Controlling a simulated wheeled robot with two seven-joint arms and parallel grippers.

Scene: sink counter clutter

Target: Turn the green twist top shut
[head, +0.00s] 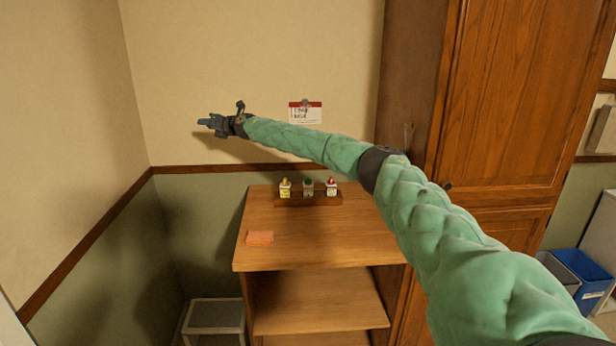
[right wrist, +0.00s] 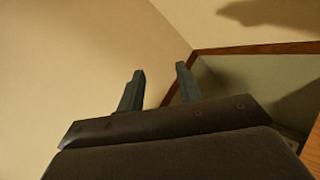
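A small bottle with a green twist top (head: 308,182) stands upright in the middle of a row of three on the wooden counter (head: 340,240). Whether its top is open or shut is too small to tell. My right gripper (head: 204,122) is held up in the air near the wall, above and to the left of the bottles and far from them. In the right wrist view its two fingers (right wrist: 160,85) stand apart with nothing between them. My left gripper is in neither view.
A yellow-topped bottle (head: 285,188) and a red-topped bottle (head: 332,187) flank the green one in a wooden rack (head: 308,200). A tall wooden cabinet (head: 500,110) stands at the right.

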